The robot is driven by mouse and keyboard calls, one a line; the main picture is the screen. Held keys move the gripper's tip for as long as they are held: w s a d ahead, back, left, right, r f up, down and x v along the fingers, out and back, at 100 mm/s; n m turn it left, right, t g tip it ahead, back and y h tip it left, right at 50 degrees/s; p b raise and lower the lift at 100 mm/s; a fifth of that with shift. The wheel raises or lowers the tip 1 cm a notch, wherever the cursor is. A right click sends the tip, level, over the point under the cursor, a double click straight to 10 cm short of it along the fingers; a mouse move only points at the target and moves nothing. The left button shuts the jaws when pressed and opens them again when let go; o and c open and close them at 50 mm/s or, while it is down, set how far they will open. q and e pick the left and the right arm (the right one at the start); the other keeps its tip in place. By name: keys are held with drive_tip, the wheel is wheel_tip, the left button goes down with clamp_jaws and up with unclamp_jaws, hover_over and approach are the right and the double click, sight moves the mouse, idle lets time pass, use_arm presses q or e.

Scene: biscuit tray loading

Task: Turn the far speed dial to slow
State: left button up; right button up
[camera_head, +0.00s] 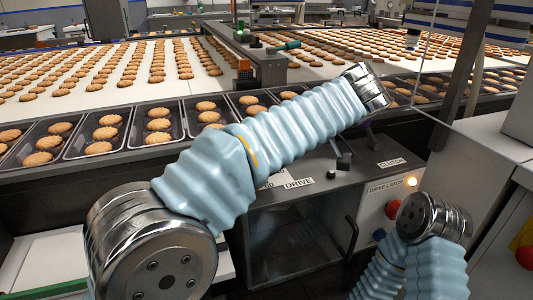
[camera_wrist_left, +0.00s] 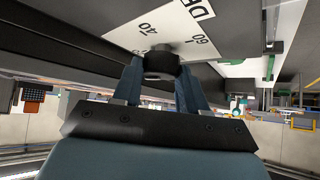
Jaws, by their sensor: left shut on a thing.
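In the left wrist view my left gripper (camera_wrist_left: 160,84) is shut on a round black dial knob (camera_wrist_left: 162,62), one blue finger on each side. The knob stands on a white scale plate (camera_wrist_left: 128,38) marked 40 and 60, with the letters "DE" partly in view. Any pointer mark on the knob is hidden, so I cannot tell its setting. In the head view my left arm crosses the middle and covers the dial and most of the hand. My right gripper is out of view.
A black lever (camera_head: 343,160) and a "CLOSED" label (camera_head: 392,162) are on the dark cabinet top. A lit lamp (camera_head: 412,182) and a red button (camera_head: 393,209) are on its panel. Biscuit trays (camera_head: 65,152) line the conveyor edge behind my left arm.

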use_arm(q)
drive_tip(key=shift+n, duration=0.3)
drive_tip(key=o, duration=1)
drive_tip(key=shift+o, duration=0.2)
